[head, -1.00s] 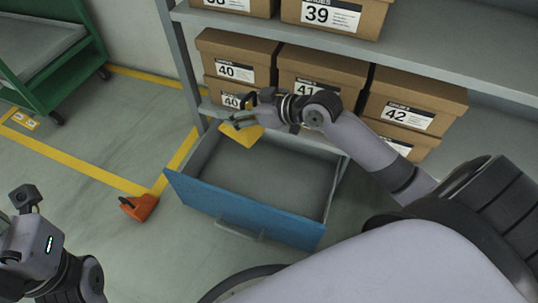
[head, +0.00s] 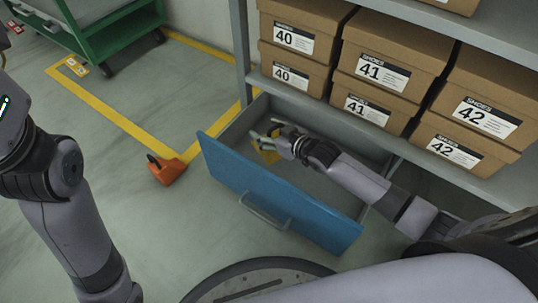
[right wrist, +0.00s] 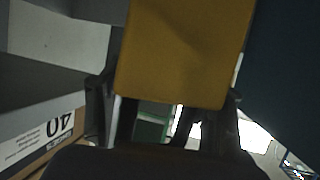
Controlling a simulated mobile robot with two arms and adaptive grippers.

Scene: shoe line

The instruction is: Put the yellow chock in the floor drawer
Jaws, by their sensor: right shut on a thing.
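The yellow chock (head: 268,156) is between the fingers of my right gripper (head: 268,138), which is shut on it. In the head view it is at the far left end of the open floor drawer, at or below rim level; I cannot tell whether it touches the drawer bottom. The chock fills the upper middle of the right wrist view (right wrist: 185,55). The floor drawer (head: 265,190) has a blue front with a handle and stands pulled out below the shelf. My right forearm hides part of its inside. My left gripper's fingers are out of view.
An orange chock (head: 167,172) lies on the floor left of the drawer, near yellow floor lines (head: 120,122). Shoe boxes (head: 388,62) stand on the shelf (head: 345,115) behind and above the drawer. A green cart (head: 118,35) stands at the back left.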

